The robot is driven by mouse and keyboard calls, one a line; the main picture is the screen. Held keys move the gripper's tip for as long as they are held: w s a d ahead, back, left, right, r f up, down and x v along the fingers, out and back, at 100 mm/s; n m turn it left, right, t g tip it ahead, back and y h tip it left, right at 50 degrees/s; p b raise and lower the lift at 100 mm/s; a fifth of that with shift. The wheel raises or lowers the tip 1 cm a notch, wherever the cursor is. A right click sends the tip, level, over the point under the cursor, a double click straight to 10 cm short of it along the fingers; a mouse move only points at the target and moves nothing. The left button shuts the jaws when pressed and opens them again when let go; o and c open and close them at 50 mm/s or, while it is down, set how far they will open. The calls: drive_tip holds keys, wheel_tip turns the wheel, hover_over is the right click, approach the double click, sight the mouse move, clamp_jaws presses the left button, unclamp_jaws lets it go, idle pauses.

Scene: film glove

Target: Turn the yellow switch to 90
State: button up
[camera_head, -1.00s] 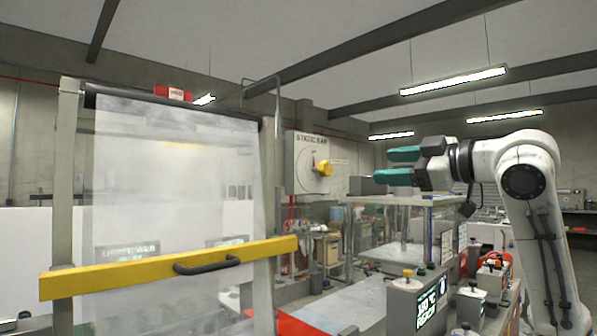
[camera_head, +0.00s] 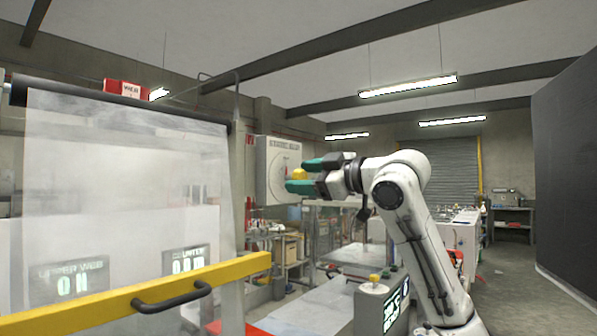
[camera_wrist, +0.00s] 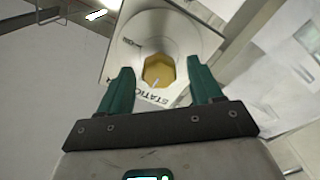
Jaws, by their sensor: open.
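In the head view the switch (camera_head: 299,173) shows only partly behind my gripper, on the white panel (camera_head: 270,170) on the wall side. My gripper (camera_head: 305,175) has teal fingers and is open and empty. In the wrist view my gripper (camera_wrist: 163,80) has one finger on each side of the knob. I cannot tell whether the fingers touch it.
A translucent film sheet (camera_head: 120,180) hangs at left behind a yellow bar (camera_head: 230,270) with a dark handle (camera_head: 172,298). A control box (camera_head: 375,308) with a small display stands low in front of my arm. A dark partition (camera_head: 570,180) stands at right.

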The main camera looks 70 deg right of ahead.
drive_tip(key=shift+x, duration=0.95)
drive_tip(key=c, duration=1)
